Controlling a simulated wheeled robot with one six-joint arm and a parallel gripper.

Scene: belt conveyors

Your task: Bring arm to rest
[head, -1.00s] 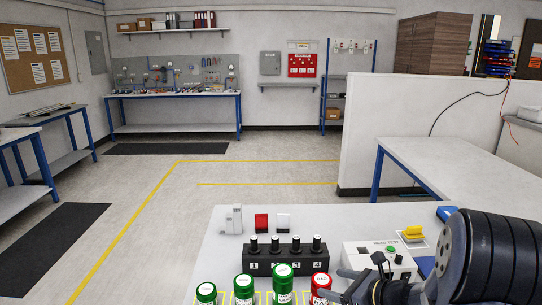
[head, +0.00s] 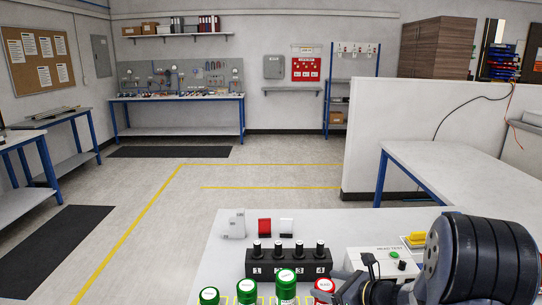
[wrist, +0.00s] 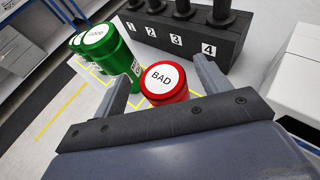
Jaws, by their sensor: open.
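My gripper (wrist: 160,88) is open in the wrist view, its two fingers apart. A red canister labelled BAD (wrist: 165,82) shows between and beyond the fingers. Whether the fingers touch it I cannot tell. In the head view the red canister (head: 323,291) stands at the right end of a row, beside my gripper (head: 345,290). My arm comes in from the right and covers part of the table there. Green canisters (head: 286,287) stand to the left of the red one; a green one labelled GOOD (wrist: 97,37) shows in the wrist view.
A black block with numbered posts (head: 289,265) stands behind the canisters. Small red (head: 264,226) and white items stand farther back. The table's (head: 230,262) left part is clear.

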